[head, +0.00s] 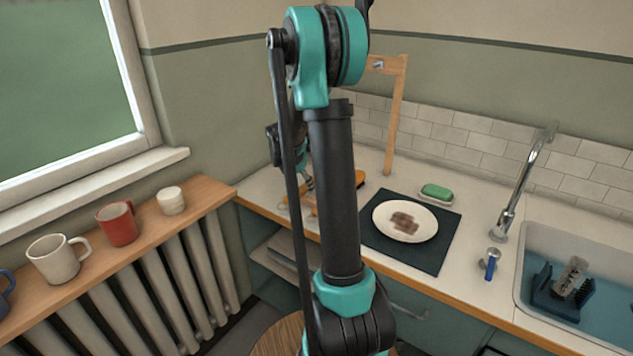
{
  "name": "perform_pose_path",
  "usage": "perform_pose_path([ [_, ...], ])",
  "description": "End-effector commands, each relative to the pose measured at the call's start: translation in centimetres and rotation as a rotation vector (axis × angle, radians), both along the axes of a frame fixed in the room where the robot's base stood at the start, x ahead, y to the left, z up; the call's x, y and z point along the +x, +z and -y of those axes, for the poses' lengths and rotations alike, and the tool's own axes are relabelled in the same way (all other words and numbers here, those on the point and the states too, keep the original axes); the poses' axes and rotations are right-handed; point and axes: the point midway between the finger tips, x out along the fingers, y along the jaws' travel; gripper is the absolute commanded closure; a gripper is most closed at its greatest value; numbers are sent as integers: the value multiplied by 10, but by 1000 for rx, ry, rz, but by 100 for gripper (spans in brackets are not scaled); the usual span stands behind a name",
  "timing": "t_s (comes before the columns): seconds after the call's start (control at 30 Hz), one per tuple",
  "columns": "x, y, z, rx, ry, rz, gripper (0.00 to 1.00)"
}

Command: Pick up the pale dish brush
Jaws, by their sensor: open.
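A pale, greyish-beige object (573,276) stands tilted in a dark blue holder (553,304) in the sink at the right. It may be the pale dish brush, but it is too small to tell for sure. My gripper (305,192) is over the counter's left part, mostly hidden behind my own dark arm. What shows of it is open, and I see nothing held in it. It is well left of the sink, far from the pale object.
A white plate (386,222) with brown residue lies on a dark mat (431,254). A green sponge (436,191), a tap (515,190) and a blue-handled item (490,264) are nearby. Orange items lie partly hidden behind my arm. Mugs (118,224) stand on the left ledge.

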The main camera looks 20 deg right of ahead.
Motion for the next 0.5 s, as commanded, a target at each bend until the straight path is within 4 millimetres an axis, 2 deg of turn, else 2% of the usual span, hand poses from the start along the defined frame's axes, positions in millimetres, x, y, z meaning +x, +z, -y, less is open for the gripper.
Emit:
perform_pose_path([
  [0.03, 1, -8, 3, 0, -1, 0, 45],
  [0.2, 5, -23, 7, 1, -1, 1, 45],
  [0.47, 5, -25, 8, 1, -1, 1, 45],
  [0.5, 5, -25, 8, 1, -1, 1, 48],
])
